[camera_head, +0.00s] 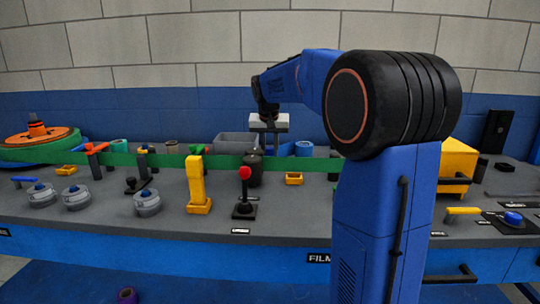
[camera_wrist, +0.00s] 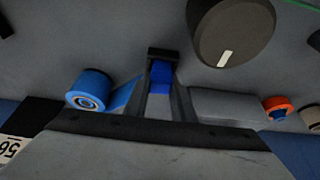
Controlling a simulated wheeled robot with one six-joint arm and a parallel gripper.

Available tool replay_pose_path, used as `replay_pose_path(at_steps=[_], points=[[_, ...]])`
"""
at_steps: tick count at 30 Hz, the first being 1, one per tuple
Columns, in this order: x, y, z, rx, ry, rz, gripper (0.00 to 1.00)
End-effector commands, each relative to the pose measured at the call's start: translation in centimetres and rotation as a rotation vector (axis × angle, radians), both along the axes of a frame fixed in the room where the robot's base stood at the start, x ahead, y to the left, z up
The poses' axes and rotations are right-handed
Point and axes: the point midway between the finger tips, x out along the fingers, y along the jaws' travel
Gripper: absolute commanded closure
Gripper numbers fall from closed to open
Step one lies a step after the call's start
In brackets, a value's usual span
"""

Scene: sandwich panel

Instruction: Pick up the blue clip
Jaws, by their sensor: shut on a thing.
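The blue clip (camera_wrist: 160,76) shows near the middle of the wrist view as a small bright blue piece at the end of my gripper (camera_wrist: 162,66). My gripper is shut on it. Dark and grey finger parts cover some of the clip, and its full outline is hidden. In the head view my gripper (camera_head: 269,142) points down over the back of the bench, between a grey bin and a blue tape roll. The clip cannot be made out clearly there. How far it is above the bench cannot be told.
The blue tape roll (camera_wrist: 90,90) and a dark round knob-like part (camera_wrist: 231,30) are close to my gripper. The grey bin (camera_head: 236,141) is to its left. A green strip (camera_head: 222,161), yellow post (camera_head: 197,186) and red-topped lever (camera_head: 244,190) stand in front.

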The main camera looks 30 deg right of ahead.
Motion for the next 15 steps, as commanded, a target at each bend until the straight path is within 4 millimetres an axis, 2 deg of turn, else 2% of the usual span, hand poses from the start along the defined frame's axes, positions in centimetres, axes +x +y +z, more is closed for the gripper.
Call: replay_pose_path(at_steps=[5, 15], points=[[0.1, 0.0, 1.4, -0.001, -0.003, 0.0, 1.0], [0.1, 0.0, 7.4, 0.0, -0.002, -0.001, 1.0]])
